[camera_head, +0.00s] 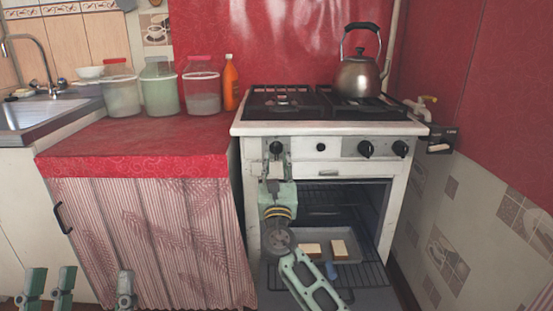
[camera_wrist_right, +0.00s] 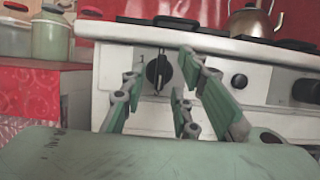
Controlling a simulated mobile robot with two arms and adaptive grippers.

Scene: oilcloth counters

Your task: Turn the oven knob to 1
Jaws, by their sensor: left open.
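The white oven (camera_head: 335,128) has a row of black knobs on its front panel. My right gripper (camera_head: 275,170) is raised in front of the leftmost knob (camera_head: 276,148). In the right wrist view this knob (camera_wrist_right: 158,72) shows between the fingers (camera_wrist_right: 157,85), with its grip bar roughly upright. The fingers are apart, with visible space on both sides of the knob; I cannot tell any contact. My left gripper (camera_head: 92,288) is low at the bottom left, open and empty.
The oven door is open, with a tray (camera_head: 352,258) holding bread slices inside. A kettle (camera_head: 358,76) stands on the hob. Lidded containers (camera_head: 160,88) and an orange bottle (camera_head: 230,84) stand on the red counter (camera_head: 130,145), whose front is clear.

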